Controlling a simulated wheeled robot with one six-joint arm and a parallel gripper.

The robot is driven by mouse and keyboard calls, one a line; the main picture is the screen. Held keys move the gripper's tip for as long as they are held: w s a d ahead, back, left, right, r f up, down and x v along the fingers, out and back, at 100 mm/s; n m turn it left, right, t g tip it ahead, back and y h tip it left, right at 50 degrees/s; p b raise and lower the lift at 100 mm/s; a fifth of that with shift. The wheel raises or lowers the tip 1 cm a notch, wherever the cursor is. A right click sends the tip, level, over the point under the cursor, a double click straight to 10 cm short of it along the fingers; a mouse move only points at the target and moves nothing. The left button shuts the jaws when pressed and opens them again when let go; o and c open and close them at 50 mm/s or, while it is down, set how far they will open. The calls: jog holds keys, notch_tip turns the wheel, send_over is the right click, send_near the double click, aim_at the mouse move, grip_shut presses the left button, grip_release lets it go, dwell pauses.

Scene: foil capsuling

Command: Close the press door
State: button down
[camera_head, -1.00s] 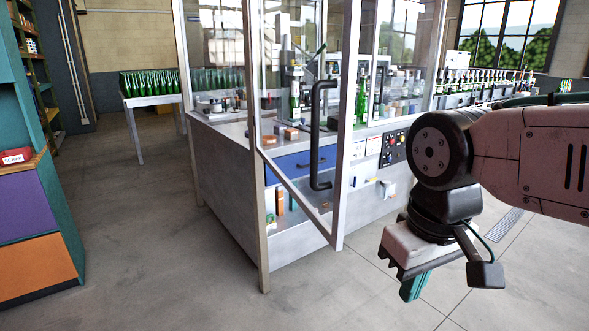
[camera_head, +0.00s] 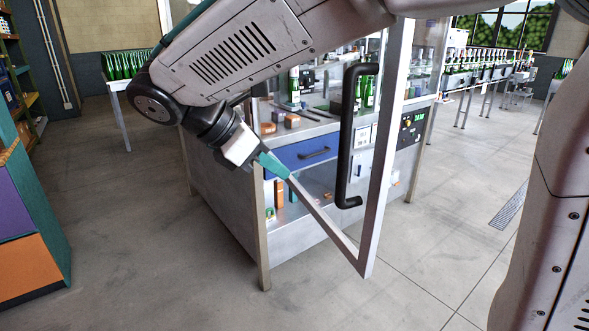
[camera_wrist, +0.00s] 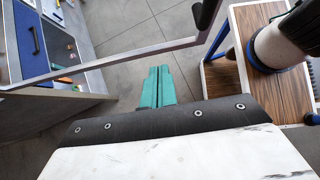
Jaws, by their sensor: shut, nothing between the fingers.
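The press door (camera_head: 378,170) is a clear panel in a pale metal frame, standing open and swung out toward me from the press (camera_head: 225,195). Its long black handle (camera_head: 345,135) is upright near the free edge. My gripper (camera_head: 286,174), with teal fingers, is shut and empty. In the head view it overlaps the door's lower rail, left of the handle. In the wrist view the fingertips (camera_wrist: 159,68) lie close to the door's rail (camera_wrist: 110,60), and part of the handle (camera_wrist: 206,12) shows beyond. I cannot tell whether they touch. My arm hides the upper door.
A blue drawer (camera_head: 303,153) and small boxes are inside the press. A table with green bottles (camera_head: 122,64) stands at the back left, coloured cabinets (camera_head: 30,240) at the left. A bottle conveyor (camera_head: 485,72) runs at the back right. The floor in front is clear.

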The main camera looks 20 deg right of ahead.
jog(key=shift+d+r+x, duration=0.3)
jog(key=shift+x, duration=1.6)
jog(key=shift+d+r+x, duration=0.3)
jog(key=shift+x, duration=1.6)
jog(key=shift+d+r+x, duration=0.3)
jog(key=shift+x, duration=1.6)
